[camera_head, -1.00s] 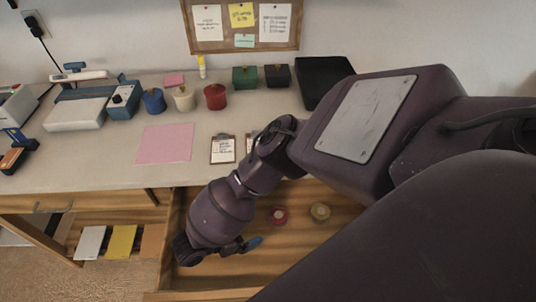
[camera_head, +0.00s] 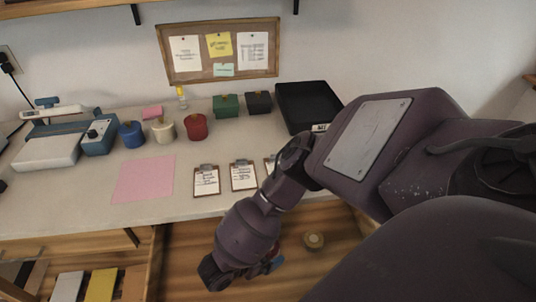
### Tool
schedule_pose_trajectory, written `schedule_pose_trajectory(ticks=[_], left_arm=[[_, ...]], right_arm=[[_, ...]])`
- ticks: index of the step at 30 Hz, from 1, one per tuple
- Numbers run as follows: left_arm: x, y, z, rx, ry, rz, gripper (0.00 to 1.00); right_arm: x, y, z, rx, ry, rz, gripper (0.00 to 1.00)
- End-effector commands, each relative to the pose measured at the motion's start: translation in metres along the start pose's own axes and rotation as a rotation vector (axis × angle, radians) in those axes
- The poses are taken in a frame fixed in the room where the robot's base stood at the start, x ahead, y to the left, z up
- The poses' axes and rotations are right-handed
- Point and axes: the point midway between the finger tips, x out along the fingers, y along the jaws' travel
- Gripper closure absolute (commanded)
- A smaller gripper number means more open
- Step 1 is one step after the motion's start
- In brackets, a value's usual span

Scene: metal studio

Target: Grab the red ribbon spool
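A wooden drawer (camera_head: 190,262) is open below the counter. A beige ribbon spool (camera_head: 314,240) lies in it, right of my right gripper (camera_head: 273,266). My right arm reaches in from the right and bends down over the drawer. One blue fingertip shows, but the finger gap is hidden. My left gripper is not in view.
The counter (camera_head: 85,198) holds a pink sheet (camera_head: 144,177), clipboards (camera_head: 243,176), blue (camera_head: 131,134), cream (camera_head: 163,130) and red (camera_head: 195,127) pots, green (camera_head: 226,106) and black (camera_head: 259,103) boxes, and a black tray (camera_head: 308,105).

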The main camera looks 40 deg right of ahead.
Motion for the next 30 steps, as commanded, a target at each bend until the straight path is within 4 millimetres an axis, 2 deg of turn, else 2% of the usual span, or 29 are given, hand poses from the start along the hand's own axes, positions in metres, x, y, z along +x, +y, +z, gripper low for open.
schedule_pose_trajectory(ticks=[8, 18, 26, 30], left_arm=[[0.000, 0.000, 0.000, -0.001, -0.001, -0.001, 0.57], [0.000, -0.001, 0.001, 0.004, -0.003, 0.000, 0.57], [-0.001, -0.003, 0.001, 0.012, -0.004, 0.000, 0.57], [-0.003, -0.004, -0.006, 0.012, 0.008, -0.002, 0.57]], right_arm=[[0.002, 0.000, 0.000, 0.001, 0.001, 0.000, 0.07], [0.002, 0.000, 0.000, 0.001, 0.001, 0.000, 0.58], [0.001, 0.000, 0.002, 0.002, 0.001, 0.000, 0.59], [-0.004, 0.001, 0.014, 0.005, 0.000, 0.001, 0.59]])
